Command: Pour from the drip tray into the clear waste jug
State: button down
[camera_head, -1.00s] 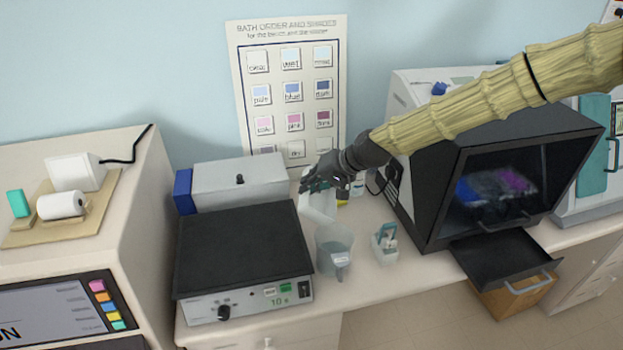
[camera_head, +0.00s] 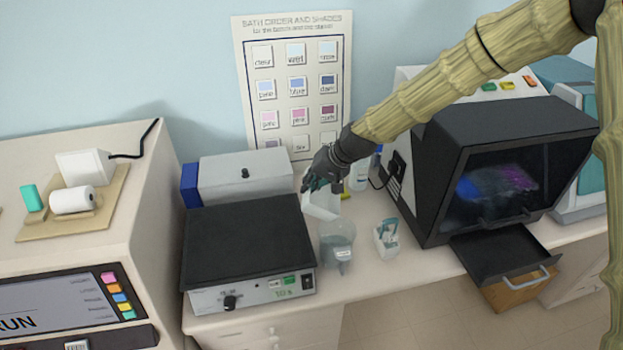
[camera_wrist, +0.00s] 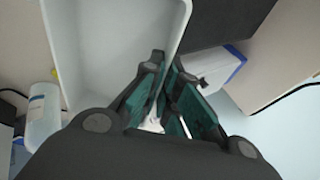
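The white drip tray (camera_head: 322,206) hangs over the bench just behind and above the clear waste jug (camera_head: 338,256), and looks tilted. The jug stands upright and has greyish liquid in it. My gripper (camera_head: 318,182) is at the tray's upper edge. In the wrist view, the teal-padded fingers (camera_wrist: 168,105) are closed on the wall of the tray (camera_wrist: 100,50), whose pale inside fills the upper left. I cannot see a stream of liquid between tray and jug. The jug is not identifiable in the wrist view.
A black-topped heater unit (camera_head: 250,240) stands left of the jug, with a grey box (camera_head: 245,180) behind it. A small white holder (camera_head: 386,240) is right of the jug. A bottle (camera_head: 359,178) stands behind. A dark cabinet with an open drawer (camera_head: 505,256) is farther right.

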jog(key=shift+w+a+f+g+h, duration=0.1)
jog(key=shift+a+f+g+h, duration=0.2)
jog(key=shift+f+h, duration=0.4)
jog(key=shift+w+a+f+g+h, duration=0.1)
jog(key=shift+a+f+h, duration=0.35)
jog(key=shift+h, duration=0.45)
jog(key=shift+d+f, duration=0.1)
jog(key=shift+f, duration=0.05)
